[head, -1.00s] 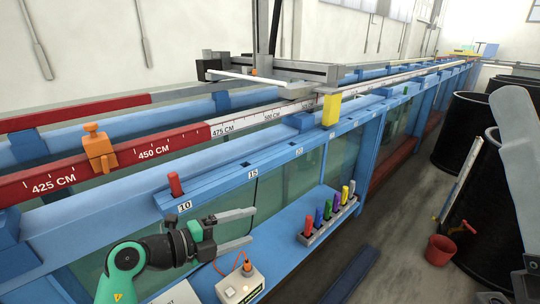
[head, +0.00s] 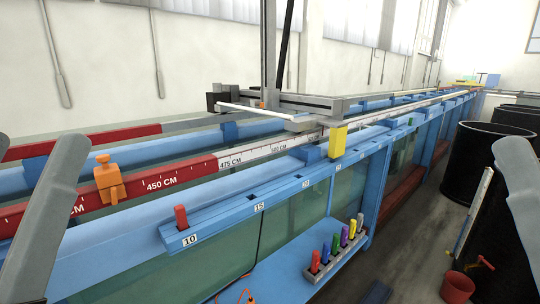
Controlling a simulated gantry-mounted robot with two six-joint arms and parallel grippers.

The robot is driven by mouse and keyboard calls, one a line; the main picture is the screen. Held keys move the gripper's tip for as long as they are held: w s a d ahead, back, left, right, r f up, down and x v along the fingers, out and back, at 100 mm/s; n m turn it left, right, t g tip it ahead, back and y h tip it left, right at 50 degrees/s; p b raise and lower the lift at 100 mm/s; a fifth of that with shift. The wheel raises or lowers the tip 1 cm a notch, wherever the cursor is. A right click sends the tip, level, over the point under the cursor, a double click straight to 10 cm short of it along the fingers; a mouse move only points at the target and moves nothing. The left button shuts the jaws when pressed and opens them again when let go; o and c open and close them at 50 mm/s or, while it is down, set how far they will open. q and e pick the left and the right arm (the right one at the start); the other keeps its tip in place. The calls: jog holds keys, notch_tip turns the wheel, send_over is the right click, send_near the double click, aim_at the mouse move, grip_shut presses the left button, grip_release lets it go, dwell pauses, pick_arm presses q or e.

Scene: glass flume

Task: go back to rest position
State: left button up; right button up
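Neither gripper shows in the head view. A grey link of my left arm (head: 44,225) rises at the left edge, and a grey link of my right arm (head: 520,185) stands at the right edge. The blue flume (head: 120,232) with glass sides runs from the near left to the far right. A red peg (head: 181,217) stands in the ledge near the label 10. Several coloured pegs stand in a rack (head: 338,258) on the lower blue shelf.
An orange clamp (head: 108,182) sits on the red-and-white scale rail. A yellow block (head: 337,142) and a grey carriage (head: 290,103) are farther along. Black barrels (head: 478,165) and a red bucket (head: 456,288) stand on the floor at right.

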pick_arm(q)
notch_tip(320, 180, up, 18)
jog(key=p, duration=1.4)
jog(key=shift+r+p, duration=0.2)
jog(key=shift+p, duration=0.2)
pick_arm(e)
notch_tip(320, 180, up, 18)
jog(key=shift+r, duration=0.2)
pick_arm(q)
jog(key=shift+a+y, duration=0.15)
jog(key=shift+y, duration=0.15)
pick_arm(e)
jog(key=shift+a, duration=0.1)
